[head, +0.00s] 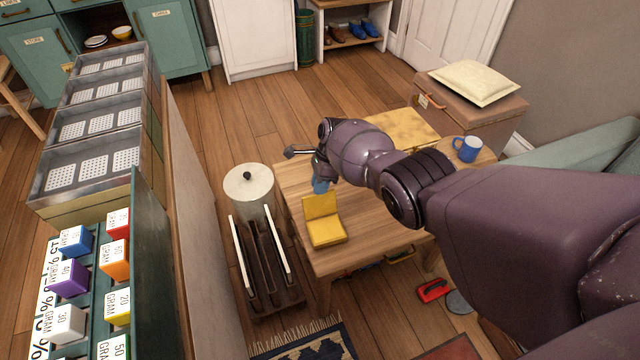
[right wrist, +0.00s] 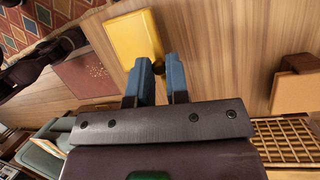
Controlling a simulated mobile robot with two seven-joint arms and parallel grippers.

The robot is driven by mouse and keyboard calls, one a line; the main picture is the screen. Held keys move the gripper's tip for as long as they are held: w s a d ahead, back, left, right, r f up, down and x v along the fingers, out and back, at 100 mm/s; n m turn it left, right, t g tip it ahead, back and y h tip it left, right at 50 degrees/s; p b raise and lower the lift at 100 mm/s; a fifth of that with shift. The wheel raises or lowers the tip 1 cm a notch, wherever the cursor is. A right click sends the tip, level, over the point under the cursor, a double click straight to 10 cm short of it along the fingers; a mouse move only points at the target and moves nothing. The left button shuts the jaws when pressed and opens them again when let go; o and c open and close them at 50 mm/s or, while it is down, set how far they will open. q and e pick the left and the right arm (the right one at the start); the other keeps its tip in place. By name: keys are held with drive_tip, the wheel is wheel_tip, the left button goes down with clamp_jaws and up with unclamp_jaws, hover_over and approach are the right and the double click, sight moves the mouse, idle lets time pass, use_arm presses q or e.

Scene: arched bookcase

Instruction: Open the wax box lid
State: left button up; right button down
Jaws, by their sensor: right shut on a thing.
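The yellow wax box (head: 328,232) sits on the small wooden table, near its front left corner. Its yellow lid (head: 320,206) stands raised at the back of the box, at an angle to it. My right gripper (head: 320,187) is at the lid's upper edge, with its blue fingertips partly hidden by my wrist. My left gripper is not in view.
A red-handled item (head: 433,290) lies on the floor.

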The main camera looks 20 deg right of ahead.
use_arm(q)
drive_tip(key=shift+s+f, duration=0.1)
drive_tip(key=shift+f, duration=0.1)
use_arm(e)
drive_tip(key=shift+s+a+f, duration=0.15)
drive_tip(key=shift+s+f, duration=0.1)
drive_tip(key=shift+f, duration=0.05)
drive_tip(key=c, duration=1.1)
unclamp_jaws()
drive_tip(key=shift+w, duration=0.1)
drive_tip(key=shift+r, duration=0.15)
drive_tip(key=shift+w+r, duration=0.15)
drive_tip(key=shift+r, duration=0.1)
use_arm(q)
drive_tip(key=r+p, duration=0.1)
drive_tip(key=p, duration=0.2)
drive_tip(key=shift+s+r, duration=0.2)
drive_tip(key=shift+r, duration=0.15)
use_arm(e)
drive_tip(key=v, duration=1)
drive_tip(key=shift+d, duration=0.25)
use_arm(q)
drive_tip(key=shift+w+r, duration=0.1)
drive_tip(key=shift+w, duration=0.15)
